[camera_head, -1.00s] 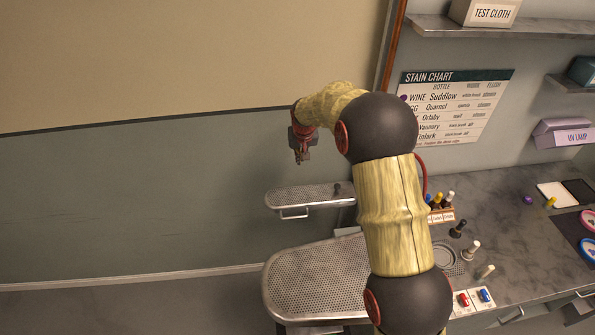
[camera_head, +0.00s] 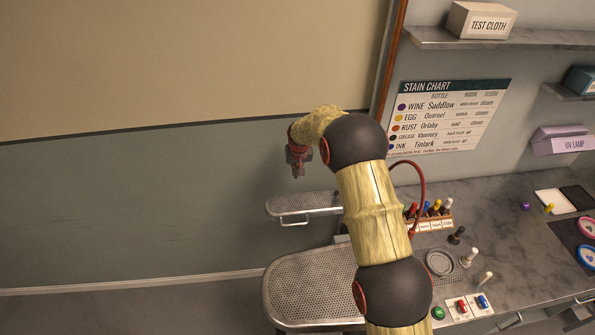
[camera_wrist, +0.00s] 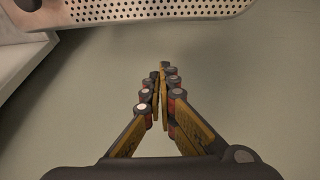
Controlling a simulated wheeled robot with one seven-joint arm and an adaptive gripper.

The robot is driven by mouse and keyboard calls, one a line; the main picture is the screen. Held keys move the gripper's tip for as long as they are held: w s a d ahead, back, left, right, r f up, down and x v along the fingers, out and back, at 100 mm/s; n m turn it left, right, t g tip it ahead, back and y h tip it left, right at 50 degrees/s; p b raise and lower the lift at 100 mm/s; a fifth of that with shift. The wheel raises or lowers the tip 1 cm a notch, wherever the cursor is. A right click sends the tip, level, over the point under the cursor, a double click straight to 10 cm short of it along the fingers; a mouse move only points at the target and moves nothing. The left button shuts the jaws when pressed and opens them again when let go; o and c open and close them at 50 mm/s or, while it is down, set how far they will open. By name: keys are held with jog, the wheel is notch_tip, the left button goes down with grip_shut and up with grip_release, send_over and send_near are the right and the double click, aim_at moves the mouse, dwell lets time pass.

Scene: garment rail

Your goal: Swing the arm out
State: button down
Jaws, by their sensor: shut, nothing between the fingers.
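My gripper (camera_head: 297,172) hangs at the end of my arm, left of the arm's dark upper joint, in front of the grey-green wall. It is above and beyond the small perforated shelf (camera_head: 300,204). In the wrist view my gripper (camera_wrist: 161,75) is shut, its fingers meeting with nothing between them. The perforated metal edge (camera_wrist: 150,10) crosses the top of that view, apart from the fingertips.
A larger perforated board (camera_head: 305,285) lies left of my arm's lower joint. The counter (camera_head: 500,225) at right holds a bottle rack (camera_head: 432,222), brushes and buttons. A stain chart (camera_head: 450,115) hangs behind. The left wall area is clear.

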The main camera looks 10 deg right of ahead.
jog(key=x, duration=0.7)
jog(key=s, duration=0.2)
jog(key=s+p, duration=0.1)
jog(key=s, duration=0.1)
jog(key=shift+s+r, duration=0.1)
jog(key=shift+r, duration=0.2)
jog(key=shift+s, duration=0.1)
